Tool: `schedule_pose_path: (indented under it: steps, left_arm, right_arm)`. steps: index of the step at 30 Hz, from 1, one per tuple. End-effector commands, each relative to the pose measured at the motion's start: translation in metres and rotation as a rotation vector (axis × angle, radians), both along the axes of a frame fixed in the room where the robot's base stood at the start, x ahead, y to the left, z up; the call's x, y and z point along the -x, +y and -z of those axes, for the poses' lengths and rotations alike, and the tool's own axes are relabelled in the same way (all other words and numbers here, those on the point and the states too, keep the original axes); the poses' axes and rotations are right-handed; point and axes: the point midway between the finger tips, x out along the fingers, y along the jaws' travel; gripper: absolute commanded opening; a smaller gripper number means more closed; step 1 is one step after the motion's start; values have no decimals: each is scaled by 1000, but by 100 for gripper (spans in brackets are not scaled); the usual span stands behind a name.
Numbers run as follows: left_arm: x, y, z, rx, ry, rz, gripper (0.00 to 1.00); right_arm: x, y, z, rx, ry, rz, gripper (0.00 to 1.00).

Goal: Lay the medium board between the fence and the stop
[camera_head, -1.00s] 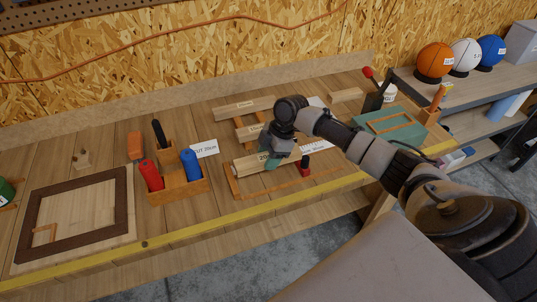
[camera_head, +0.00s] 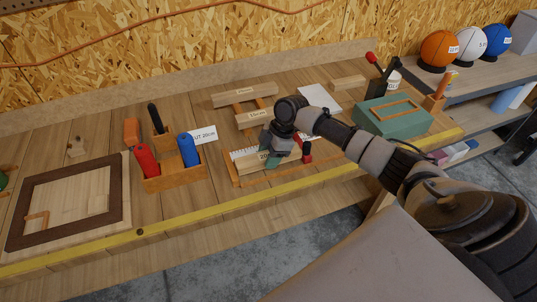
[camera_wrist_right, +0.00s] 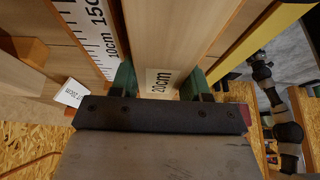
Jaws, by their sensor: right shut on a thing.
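The medium board (camera_head: 249,166), labelled 20cm, is held in my right gripper (camera_head: 274,158). In the right wrist view the board (camera_wrist_right: 164,40) lies between the fingers of the gripper (camera_wrist_right: 163,84), lengthwise away from them. The ruler-marked fence (camera_head: 243,153) runs along its wall side and also shows in the right wrist view (camera_wrist_right: 97,30). A red upright piece (camera_head: 307,150), perhaps the stop, stands just right of the gripper. Whether the board touches the fence or the bench is hidden. My left gripper is not in view.
Two other boards (camera_head: 245,95) (camera_head: 252,117) lie on supports behind. A CUT 20cm card (camera_head: 204,134) and a wooden tool holder (camera_head: 174,177) stand left. A green box (camera_head: 393,119) is at the right. A dark frame (camera_head: 65,199) lies far left.

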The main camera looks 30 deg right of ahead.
Motion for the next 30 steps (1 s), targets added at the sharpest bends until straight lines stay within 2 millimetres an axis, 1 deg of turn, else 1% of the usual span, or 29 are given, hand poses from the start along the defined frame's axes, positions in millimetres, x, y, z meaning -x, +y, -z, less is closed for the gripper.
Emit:
schedule_pose_path:
  steps: [6,17,30]
  left_arm:
    - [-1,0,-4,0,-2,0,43]
    - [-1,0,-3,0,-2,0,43]
    - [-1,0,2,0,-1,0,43]
  right_arm:
    - [0,0,-1,0,0,0,21]
    - [0,0,0,0,0,0,21]
    - [0,0,9,0,0,0,21]
